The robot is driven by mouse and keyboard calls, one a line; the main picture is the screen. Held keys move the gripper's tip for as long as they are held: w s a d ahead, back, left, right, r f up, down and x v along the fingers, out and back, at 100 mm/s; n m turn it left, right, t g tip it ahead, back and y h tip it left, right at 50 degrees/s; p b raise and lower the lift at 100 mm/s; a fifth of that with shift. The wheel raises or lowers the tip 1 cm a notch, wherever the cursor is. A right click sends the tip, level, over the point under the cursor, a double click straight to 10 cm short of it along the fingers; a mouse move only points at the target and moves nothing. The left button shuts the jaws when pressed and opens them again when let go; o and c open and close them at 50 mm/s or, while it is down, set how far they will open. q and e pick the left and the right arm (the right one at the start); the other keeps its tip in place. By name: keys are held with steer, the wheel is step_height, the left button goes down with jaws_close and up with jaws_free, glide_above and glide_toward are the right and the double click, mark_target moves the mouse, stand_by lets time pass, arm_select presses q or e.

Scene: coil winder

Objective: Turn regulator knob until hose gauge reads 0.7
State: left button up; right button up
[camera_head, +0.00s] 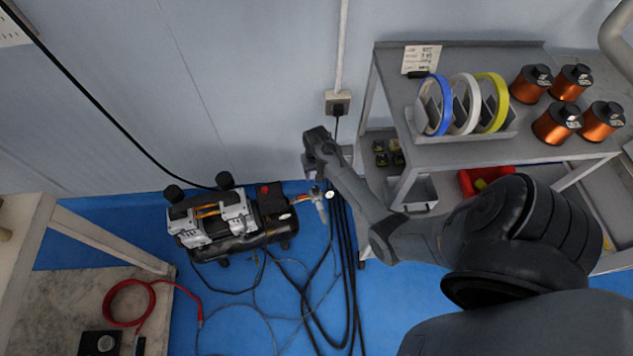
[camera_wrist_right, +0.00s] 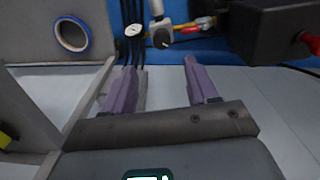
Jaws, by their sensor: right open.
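The air compressor (camera_head: 230,220) stands on the blue floor by the wall. The regulator (camera_head: 319,203) is at its right end, with a small round white gauge (camera_head: 329,194) beside it. In the right wrist view the gauge (camera_wrist_right: 133,30) is at the upper left of centre, too small to read. The black regulator knob (camera_wrist_right: 162,38) is just right of it. My right gripper (camera_wrist_right: 160,70) is open and empty, with its two purple fingers pointing toward the knob and apart from it. In the head view this gripper (camera_head: 312,176) is over the regulator and partly hides it. My left gripper is out of view.
Black hoses (camera_head: 345,260) hang down and spread over the floor right of the compressor. A grey shelf cart (camera_head: 440,152) with tape rolls and copper spools stands at the right. A workbench (camera_head: 95,238) is at the left. A wall socket (camera_head: 338,102) is behind the gripper.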

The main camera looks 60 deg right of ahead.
mark_target(316, 188)
step_height(316, 188, down, 9)
steer(key=b, duration=0.5)
steer(key=shift+f+b, duration=0.15)
steer(key=shift+b, duration=0.2)
steer(key=shift+w+a+f+b, duration=0.15)
steer(key=shift+f+b, duration=0.2)
steer(key=shift+f, duration=0.35)
steer(key=shift+c, duration=0.5)
steer(key=c, duration=1)
